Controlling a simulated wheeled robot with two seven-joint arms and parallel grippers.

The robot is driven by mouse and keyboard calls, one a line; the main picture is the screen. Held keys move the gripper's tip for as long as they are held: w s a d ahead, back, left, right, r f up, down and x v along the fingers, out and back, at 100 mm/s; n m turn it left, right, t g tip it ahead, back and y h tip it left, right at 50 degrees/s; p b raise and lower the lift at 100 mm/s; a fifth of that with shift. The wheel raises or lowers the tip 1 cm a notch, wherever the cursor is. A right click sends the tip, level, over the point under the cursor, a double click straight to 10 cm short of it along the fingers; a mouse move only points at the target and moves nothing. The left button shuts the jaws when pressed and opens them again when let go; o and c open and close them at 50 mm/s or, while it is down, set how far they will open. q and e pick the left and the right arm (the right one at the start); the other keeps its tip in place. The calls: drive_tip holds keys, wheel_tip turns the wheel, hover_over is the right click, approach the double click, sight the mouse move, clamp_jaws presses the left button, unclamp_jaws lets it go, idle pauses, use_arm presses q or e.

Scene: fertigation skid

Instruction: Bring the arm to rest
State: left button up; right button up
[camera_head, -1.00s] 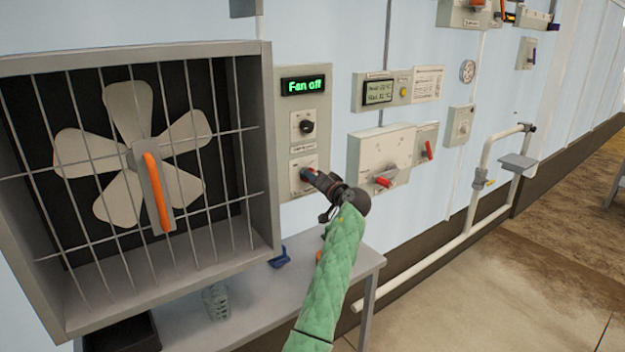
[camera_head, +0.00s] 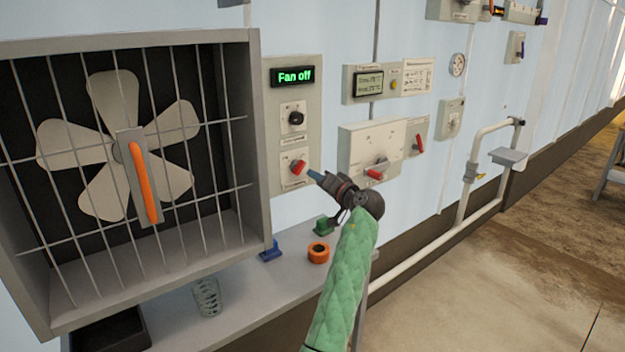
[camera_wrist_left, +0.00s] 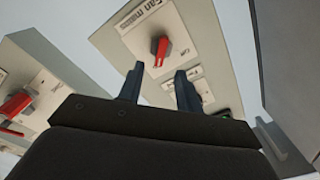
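My left gripper (camera_head: 314,175) is in front of the wall, just right of the fan panel's lower switch, with a gap between them. In the left wrist view its two fingers (camera_wrist_left: 159,76) stand apart with nothing between them. The red-handled fan mains switch (camera_head: 298,167) is clear of the fingers; it also shows beyond them in the left wrist view (camera_wrist_left: 160,50). My left arm in its green quilted sleeve (camera_head: 345,275) reaches up from the bottom. The panel display (camera_head: 293,76) reads "Fan off". My right gripper is not in view.
The caged fan (camera_head: 128,130) juts out at left. Below, a shelf (camera_head: 245,300) holds a wire-like cup (camera_head: 206,297), a blue part (camera_head: 271,251), an orange ring (camera_head: 318,253) and a green part (camera_head: 324,225). A red-handled box (camera_head: 372,147) and white pipe (camera_head: 440,238) lie right.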

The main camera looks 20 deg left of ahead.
use_arm(q)
drive_tip(key=shift+s+d, duration=0.1)
drive_tip(key=shift+d, duration=0.05)
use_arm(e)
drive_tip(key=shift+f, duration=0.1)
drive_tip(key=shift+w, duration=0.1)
